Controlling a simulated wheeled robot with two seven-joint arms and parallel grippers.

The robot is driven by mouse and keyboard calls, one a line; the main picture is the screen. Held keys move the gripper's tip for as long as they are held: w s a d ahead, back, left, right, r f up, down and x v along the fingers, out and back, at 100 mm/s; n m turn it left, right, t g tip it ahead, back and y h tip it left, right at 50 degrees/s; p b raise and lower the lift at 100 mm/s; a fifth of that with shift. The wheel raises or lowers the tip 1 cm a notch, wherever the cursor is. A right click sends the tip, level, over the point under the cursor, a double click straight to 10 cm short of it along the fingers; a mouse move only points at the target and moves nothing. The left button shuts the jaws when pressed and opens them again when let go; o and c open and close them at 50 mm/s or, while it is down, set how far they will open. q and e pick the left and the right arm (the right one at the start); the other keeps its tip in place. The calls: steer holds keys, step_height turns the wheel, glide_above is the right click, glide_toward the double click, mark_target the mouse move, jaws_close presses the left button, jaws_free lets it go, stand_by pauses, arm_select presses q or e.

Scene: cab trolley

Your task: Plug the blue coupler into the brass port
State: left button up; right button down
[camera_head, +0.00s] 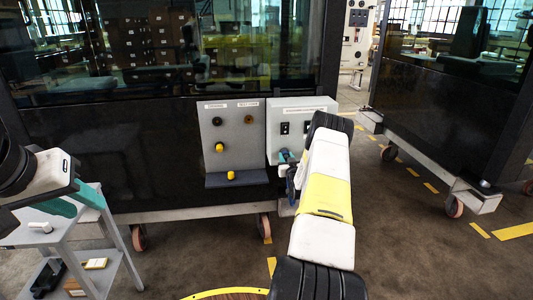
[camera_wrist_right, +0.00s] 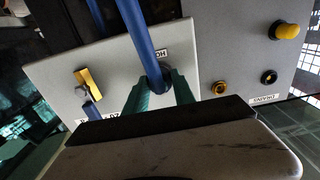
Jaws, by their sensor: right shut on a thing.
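The brass port (camera_head: 248,119) is on the upper right of the grey panel, with a dark port (camera_head: 216,121) to its left. In the right wrist view the brass port (camera_wrist_right: 219,87) shows to the right of my right gripper (camera_wrist_right: 160,86). That gripper's green fingers are shut on the blue coupler (camera_wrist_right: 155,72), at the end of a blue hose. The coupler is apart from the brass port, in front of the lighter panel; whether it touches that panel is unclear. In the head view my right gripper (camera_head: 286,160) is partly hidden by my arm. My left gripper (camera_head: 84,198) is over the trolley at left.
The lighter panel (camera_head: 275,119) carries dark fittings and a yellow-handled part (camera_wrist_right: 90,80). A second blue hose (camera_wrist_right: 97,14) hangs nearby. The grey trolley (camera_head: 119,243) holds small items. Floor between the cabs is clear.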

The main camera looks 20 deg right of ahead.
steer(key=shift+v, duration=2.9)
